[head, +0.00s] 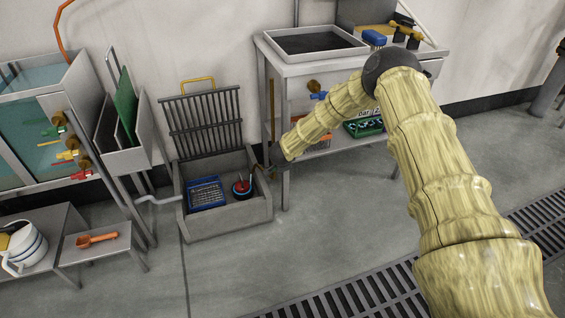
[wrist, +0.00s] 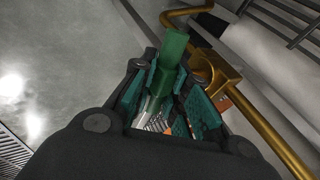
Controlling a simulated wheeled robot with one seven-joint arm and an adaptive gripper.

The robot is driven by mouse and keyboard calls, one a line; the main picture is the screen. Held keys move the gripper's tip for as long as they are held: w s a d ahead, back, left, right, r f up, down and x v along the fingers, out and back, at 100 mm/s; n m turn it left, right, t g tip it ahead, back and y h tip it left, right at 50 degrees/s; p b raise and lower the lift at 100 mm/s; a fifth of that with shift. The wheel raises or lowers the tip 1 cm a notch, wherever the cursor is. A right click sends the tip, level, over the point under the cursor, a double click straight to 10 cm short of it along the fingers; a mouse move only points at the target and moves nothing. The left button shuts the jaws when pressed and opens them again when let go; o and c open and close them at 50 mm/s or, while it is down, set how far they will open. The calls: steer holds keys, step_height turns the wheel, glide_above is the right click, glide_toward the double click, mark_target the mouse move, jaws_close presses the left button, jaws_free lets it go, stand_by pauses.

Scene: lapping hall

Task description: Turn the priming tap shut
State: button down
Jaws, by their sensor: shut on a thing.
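In the wrist view a green handle (wrist: 173,48) stands between the teal-padded fingers of my gripper (wrist: 170,75), which is shut on it. Beside it is the brass body and pipe (wrist: 222,72) of a tap, seemingly the priming tap. The joint between handle and tap is partly hidden by the fingers, so I cannot tell how far it is turned. In the head view my gripper (head: 277,156) is low at the right end of a grey trough (head: 228,222). The handle cannot be made out there.
The trough holds a blue basket (head: 205,193) and a red-and-black item (head: 242,185). A steel table (head: 286,70) stands close behind my gripper. A tank (head: 25,120) with several coloured taps is at left. An orange scoop (head: 97,239) lies on a low stand. The front floor is clear.

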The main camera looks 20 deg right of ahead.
steer(key=shift+m+y+p, duration=0.4)
steer(key=shift+y, duration=0.5)
steer(key=shift+f, duration=0.1)
steer(key=c, duration=1.4)
jaws_free()
steer(key=shift+s+r, duration=0.25)
steer(key=shift+r, duration=0.2)
steer(key=v, duration=1.1)
steer(key=shift+d, duration=0.2)
